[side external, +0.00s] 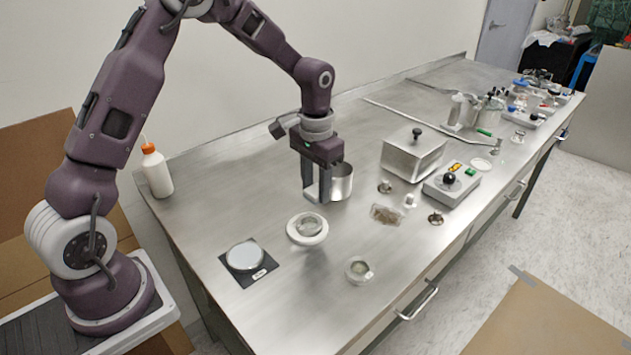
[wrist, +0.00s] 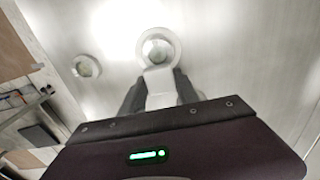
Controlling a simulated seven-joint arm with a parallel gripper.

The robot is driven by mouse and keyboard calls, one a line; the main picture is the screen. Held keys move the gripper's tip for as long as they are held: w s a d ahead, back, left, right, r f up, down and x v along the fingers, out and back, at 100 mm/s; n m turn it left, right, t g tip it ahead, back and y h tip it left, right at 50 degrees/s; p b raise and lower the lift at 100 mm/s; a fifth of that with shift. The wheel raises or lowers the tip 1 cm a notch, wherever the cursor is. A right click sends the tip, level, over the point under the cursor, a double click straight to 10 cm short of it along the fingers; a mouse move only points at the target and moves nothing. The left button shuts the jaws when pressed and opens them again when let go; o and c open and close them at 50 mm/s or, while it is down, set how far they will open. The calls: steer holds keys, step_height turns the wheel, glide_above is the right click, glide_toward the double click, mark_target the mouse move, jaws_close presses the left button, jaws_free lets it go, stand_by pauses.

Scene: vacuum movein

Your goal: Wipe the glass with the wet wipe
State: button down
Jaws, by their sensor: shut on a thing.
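My gripper (side external: 318,194) is shut on a small white piece, which looks like the wet wipe (wrist: 160,88), and holds it above the steel table. In the wrist view the white piece lies between the two dark fingers (wrist: 160,92), its far end overlapping the lower edge of a white ring. This white ring with a clear round glass centre (side external: 307,229) lies on the table, below and in front of my gripper in the side view. It also shows in the wrist view (wrist: 157,34). Which round piece is the task's glass I cannot tell for sure.
A pale disc on a black square mat (side external: 226,267) lies front left; a small round dish (side external: 358,270) lies front right. A steel pot (side external: 343,184) stands close behind my gripper. A steel box (side external: 405,160) and control box (side external: 446,190) stand right, a white bottle (side external: 157,175) left.

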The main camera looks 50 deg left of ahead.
mark_target(316, 190)
step_height(316, 190, down, 6)
steer(key=shift+r, duration=0.1)
steer(key=shift+s+f, duration=0.2)
steer(key=shift+s, duration=1.8)
steer(key=shift+w, duration=1.6)
steer(key=shift+w+r, duration=0.2)
steer(key=shift+r, duration=0.35)
steer(key=shift+w+r, duration=0.2)
steer(key=shift+r, duration=3.25)
steer(key=shift+s+d, duration=0.1)
